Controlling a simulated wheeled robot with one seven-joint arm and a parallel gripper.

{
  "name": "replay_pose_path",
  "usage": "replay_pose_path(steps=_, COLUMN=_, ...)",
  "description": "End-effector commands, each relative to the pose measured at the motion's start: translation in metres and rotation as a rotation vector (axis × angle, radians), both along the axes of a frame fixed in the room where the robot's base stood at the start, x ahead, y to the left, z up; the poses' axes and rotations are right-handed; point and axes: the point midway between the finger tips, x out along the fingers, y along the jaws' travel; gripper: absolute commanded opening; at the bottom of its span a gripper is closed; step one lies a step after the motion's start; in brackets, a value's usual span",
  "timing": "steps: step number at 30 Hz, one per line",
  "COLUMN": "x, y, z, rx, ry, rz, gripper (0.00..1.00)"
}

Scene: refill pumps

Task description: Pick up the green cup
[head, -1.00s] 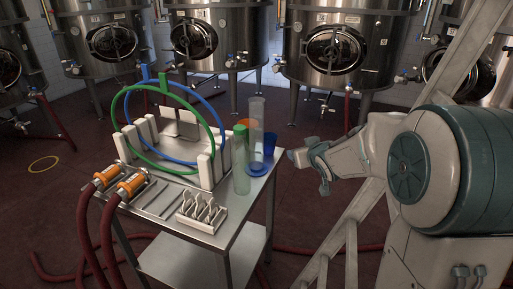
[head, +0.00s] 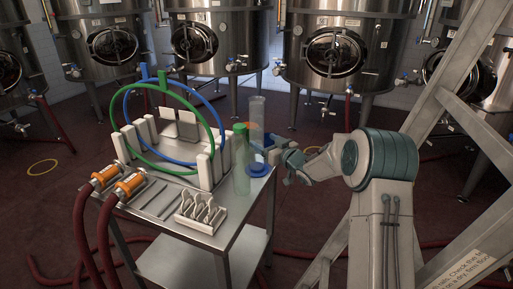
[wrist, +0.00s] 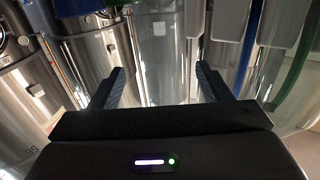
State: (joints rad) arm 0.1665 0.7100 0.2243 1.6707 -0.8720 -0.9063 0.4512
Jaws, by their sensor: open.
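The green cup (head: 241,160) shows in the head view as a tall, see-through green cylinder upright at the right end of the metal table. My gripper (head: 287,166) is at the table's right edge, to the right of both, apart from the green cup. In the wrist view, my two fingers (wrist: 158,86) are spread with nothing held between them. Clear, reflective surfaces show beyond the fingers; I cannot pick out the green cup surely there.
Green (head: 150,165) and blue rings stand in a white rack on the left. A white holder (head: 201,213) sits at the front. Steel tanks stand behind.

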Motion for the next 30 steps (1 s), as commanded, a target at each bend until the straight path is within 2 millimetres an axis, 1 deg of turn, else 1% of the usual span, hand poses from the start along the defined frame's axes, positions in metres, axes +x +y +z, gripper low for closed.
replay_pose_path(steps=1, x=0.004, y=0.003, z=0.0, rx=0.0, ry=0.0, rz=0.0, gripper=0.71)
replay_pose_path(steps=8, x=0.015, y=0.015, z=0.001, rx=0.0, ry=0.0, rz=0.0, gripper=0.71)
replay_pose_path(steps=12, x=0.03, y=0.032, z=0.003, rx=0.0, ry=0.0, rz=0.002, gripper=0.71)
replay_pose_path(steps=16, x=0.042, y=0.04, z=0.002, rx=0.0, ry=0.0, rz=0.0, gripper=0.71)
replay_pose_path(steps=20, x=0.047, y=0.043, z=0.001, rx=-0.001, ry=0.001, rz=-0.002, gripper=0.71)
replay_pose_path(steps=26, x=0.047, y=0.043, z=0.001, rx=-0.001, ry=0.001, rz=-0.002, gripper=0.71)
replay_pose_path(steps=27, x=0.047, y=0.043, z=0.001, rx=-0.001, ry=0.001, rz=-0.002, gripper=0.66)
replay_pose_path(steps=29, x=0.047, y=0.043, z=0.001, rx=-0.001, ry=0.001, rz=-0.002, gripper=0.49)
replay_pose_path(steps=30, x=0.047, y=0.043, z=0.001, rx=-0.001, ry=0.001, rz=-0.002, gripper=0.38)
